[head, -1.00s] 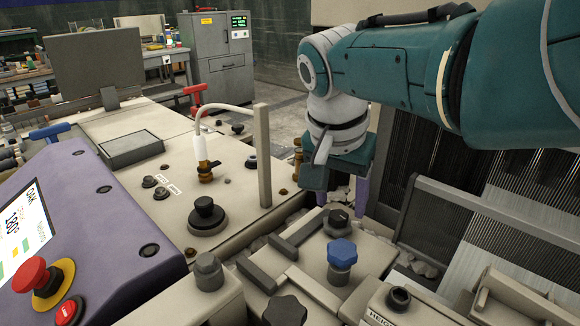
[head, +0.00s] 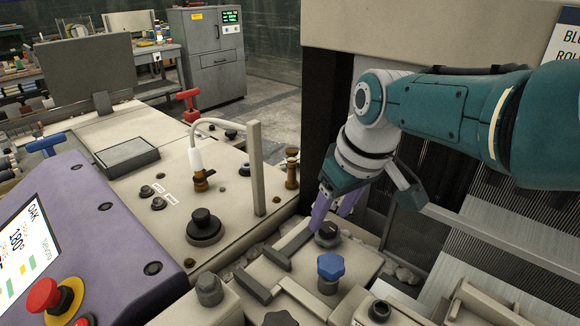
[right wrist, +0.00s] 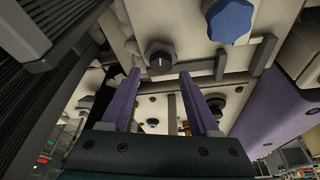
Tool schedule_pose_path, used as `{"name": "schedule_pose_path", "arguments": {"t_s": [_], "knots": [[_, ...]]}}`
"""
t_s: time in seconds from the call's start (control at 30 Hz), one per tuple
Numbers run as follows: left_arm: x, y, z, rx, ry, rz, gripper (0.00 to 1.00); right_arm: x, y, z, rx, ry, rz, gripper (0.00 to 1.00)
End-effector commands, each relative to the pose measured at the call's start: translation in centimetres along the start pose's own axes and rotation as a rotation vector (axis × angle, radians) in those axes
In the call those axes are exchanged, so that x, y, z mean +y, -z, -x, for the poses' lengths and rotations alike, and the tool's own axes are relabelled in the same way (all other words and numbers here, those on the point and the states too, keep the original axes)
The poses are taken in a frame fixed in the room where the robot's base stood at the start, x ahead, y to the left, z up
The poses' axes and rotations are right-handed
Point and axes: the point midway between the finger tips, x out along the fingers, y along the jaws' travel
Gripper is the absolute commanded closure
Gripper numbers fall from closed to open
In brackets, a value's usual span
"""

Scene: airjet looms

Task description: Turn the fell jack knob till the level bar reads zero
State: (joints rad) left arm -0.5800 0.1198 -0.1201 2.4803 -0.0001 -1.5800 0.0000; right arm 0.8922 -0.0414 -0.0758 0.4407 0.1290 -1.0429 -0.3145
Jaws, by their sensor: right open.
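A dark round knob with a pointer mark (head: 328,234) stands on the cream loom plate, and a blue lobed knob (head: 330,268) stands just in front of it. No label shows which one is the fell jack knob, and I cannot make out a level bar reading. My right gripper (head: 332,212) is open and empty, its purple fingers pointing down just above and behind the dark knob. In the right wrist view the dark knob (right wrist: 160,60) lies beyond the gap between the fingertips (right wrist: 160,82), and the blue knob (right wrist: 229,20) is farther right. My left gripper is out of view.
Dark grey bars (head: 262,254) lie on the plate left of the knobs. A purple control panel (head: 110,215) with a red stop button (head: 43,295) is at the left. The loom's reed (head: 470,270) is at the right.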

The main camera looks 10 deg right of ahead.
Motion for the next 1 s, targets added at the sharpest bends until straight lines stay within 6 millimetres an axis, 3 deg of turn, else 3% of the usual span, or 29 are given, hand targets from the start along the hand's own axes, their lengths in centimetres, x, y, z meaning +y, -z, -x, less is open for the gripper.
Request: {"name": "schedule_pose_path", "arguments": {"t_s": [0.27, 0.6, 0.87, 1.0], "knots": [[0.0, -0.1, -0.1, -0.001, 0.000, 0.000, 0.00, 0.0, 0.0, -0.1, 0.000, -0.001, -0.001, 0.38], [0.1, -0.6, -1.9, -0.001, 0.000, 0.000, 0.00, 0.0, -0.6, -1.9, 0.000, -0.002, -0.002, 0.38], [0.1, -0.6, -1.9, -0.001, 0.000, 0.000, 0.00, 0.0, -0.5, -1.9, 0.000, -0.002, -0.002, 0.38], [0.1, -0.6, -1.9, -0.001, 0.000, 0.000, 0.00, 0.0, -0.5, -1.8, 0.000, -0.002, -0.002, 0.54]]}}
